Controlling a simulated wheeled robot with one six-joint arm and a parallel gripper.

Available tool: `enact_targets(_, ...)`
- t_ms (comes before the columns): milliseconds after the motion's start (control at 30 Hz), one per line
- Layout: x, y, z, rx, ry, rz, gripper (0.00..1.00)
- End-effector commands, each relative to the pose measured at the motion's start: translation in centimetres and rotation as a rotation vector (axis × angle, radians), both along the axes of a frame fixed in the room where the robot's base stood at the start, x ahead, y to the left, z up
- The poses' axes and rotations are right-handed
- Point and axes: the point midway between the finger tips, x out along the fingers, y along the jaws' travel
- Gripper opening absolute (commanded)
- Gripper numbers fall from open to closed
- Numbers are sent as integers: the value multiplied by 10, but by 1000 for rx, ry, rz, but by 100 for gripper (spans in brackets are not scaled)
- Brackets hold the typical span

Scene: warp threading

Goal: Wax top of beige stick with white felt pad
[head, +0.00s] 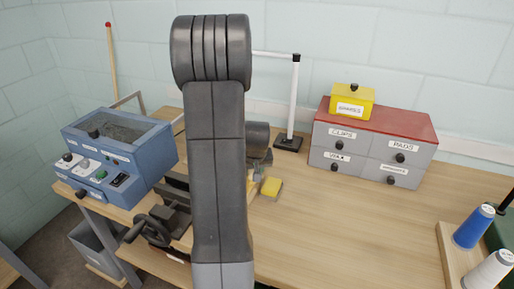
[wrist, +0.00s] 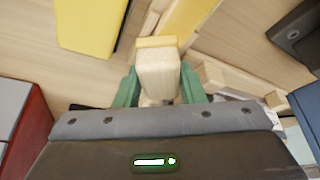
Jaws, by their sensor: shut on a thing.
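My gripper (wrist: 159,88) shows in the wrist view, its green fingers shut on a pale wooden block (wrist: 158,72). A yellowish strip shows along the block's far end. I cannot tell whether this block carries the white felt pad. A beige wooden piece (wrist: 212,77) lies just right of the fingers and may be the beige stick, but its top is not clear. In the head view my arm hides the gripper and most of the work spot.
A yellow block (head: 271,187) lies on the bench; it also shows in the wrist view (wrist: 88,25). A dark vise (head: 160,222) and a blue machine (head: 118,150) stand left. A grey drawer cabinet (head: 368,160) stands behind right. The bench's right middle is clear.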

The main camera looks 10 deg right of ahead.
Motion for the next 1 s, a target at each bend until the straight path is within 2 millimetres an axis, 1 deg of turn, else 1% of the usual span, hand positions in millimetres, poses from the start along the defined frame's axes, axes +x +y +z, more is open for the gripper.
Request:
enact_targets(67,1,0,2,0,-1,1,18)
enact_targets(100,1,1,8,0,-1,1,18)
enact_targets(167,2,1,24,-2,-6,1,18)
enact_targets(267,1,2,31,0,-1,1,18)
enact_targets(700,2,5,70,0,-1,1,18)
enact_targets(833,2,5,79,0,0,2,18)
enact_targets(1000,2,6,81,0,0,2,18)
